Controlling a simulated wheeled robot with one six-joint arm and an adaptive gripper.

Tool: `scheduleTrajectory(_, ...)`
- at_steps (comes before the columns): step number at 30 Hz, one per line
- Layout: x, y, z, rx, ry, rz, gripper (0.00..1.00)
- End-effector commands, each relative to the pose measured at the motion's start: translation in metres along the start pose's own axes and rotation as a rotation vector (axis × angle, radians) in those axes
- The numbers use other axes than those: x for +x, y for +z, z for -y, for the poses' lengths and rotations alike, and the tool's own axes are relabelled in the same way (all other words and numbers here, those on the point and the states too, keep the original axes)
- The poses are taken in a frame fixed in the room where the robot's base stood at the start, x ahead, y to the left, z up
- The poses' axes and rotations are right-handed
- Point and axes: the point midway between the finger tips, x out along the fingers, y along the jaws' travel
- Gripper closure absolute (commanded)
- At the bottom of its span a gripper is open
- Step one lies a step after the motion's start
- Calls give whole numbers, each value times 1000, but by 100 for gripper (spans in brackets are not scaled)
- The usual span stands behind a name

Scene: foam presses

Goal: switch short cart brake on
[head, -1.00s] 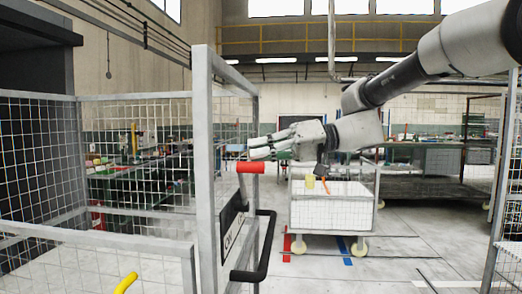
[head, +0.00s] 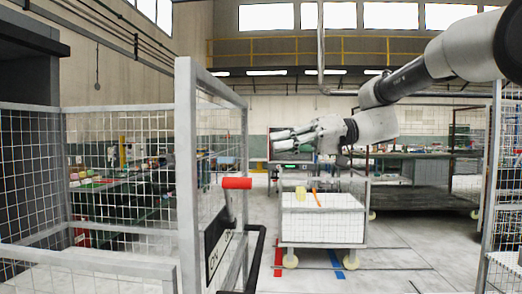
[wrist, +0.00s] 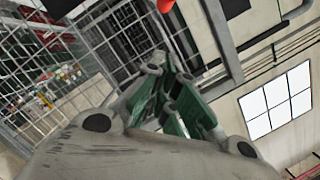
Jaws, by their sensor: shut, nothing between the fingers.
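A lever with a red grip (head: 237,183) stands up from a dark plate (head: 213,260) on the side of the near mesh cart (head: 187,170). The plate has white lettering that seems to read "ON" at its near end. My gripper (head: 275,141) is shut and empty, above and to the right of the red grip in the head view, with a visible gap between them. In the wrist view the shut green-grey fingers (wrist: 185,105) point up the picture, and part of the red grip (wrist: 165,5) shows at the top edge.
A black bar handle (head: 255,262) sits beside the plate. A lower white mesh cart (head: 322,225) on casters stands behind, with a yellow and an orange item on top. Workbenches line the back. A mesh frame (head: 500,230) stands at the right. The floor between is clear.

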Motion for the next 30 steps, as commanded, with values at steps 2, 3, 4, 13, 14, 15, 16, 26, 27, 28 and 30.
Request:
scheduleTrajectory(2,-11,-1,0,1,2,-2,100)
scheduleTrajectory(3,-15,0,0,1,1,-2,100)
scheduleTrajectory(4,-17,0,0,1,0,-1,100)
scheduleTrajectory(13,-22,0,0,1,0,0,100)
scheduleTrajectory(14,-22,0,0,1,0,0,100)
scheduleTrajectory(15,-22,0,0,0,0,0,100)
scheduleTrajectory(16,-22,0,0,0,0,0,100)
scheduleTrajectory(26,-27,7,-25,171,94,7,100)
scheduleTrajectory(27,-31,22,-43,247,154,25,100)
scheduleTrajectory(28,-35,35,-57,307,204,43,100)
scheduleTrajectory(30,-52,78,-85,445,357,89,100)
